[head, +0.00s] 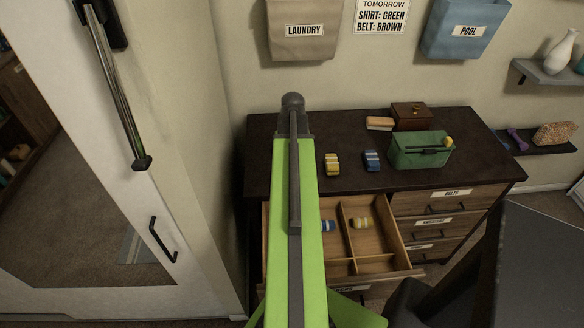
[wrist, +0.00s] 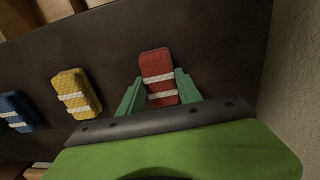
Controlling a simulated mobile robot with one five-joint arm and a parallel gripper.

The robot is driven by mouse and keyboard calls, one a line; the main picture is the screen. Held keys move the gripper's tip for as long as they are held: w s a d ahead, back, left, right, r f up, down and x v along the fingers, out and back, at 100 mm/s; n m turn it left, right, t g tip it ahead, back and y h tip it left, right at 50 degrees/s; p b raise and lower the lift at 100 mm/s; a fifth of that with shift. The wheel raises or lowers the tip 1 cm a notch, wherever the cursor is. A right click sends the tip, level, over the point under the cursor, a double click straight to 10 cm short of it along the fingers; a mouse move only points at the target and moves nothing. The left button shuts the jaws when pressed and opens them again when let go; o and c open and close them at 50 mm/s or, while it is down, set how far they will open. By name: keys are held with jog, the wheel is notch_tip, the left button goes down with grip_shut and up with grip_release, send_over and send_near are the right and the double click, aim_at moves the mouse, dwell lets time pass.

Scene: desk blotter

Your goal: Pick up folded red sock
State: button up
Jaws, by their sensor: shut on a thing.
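The folded red sock (wrist: 157,66), with white bands, shows in the wrist view between the two green fingers of my gripper (wrist: 160,90). The fingers are shut on its two sides. The dark dresser top (wrist: 210,50) lies behind it; I cannot tell whether the sock touches the top. In the head view my green arm hides the red sock and the gripper fingers.
A yellow folded sock (head: 332,164) and a blue one (head: 371,160) lie on the dresser top, right of my arm. A green box (head: 420,150) and a brown box (head: 411,116) stand further right. An open, divided drawer (head: 388,232) holds blue and yellow socks.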

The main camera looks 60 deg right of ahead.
jog(key=shift+c, duration=0.5)
jog(key=shift+r+p, duration=0.5)
notch_tip(320, 180, up, 4)
jog(key=p, duration=0.4)
jog(key=shift+f, duration=0.1)
jog(key=s+d+r+p, duration=0.6)
jog(key=s, duration=0.3)
jog(key=shift+s+d, duration=0.25)
jog(key=shift+d, duration=0.15)
jog(key=shift+s+r, duration=0.1)
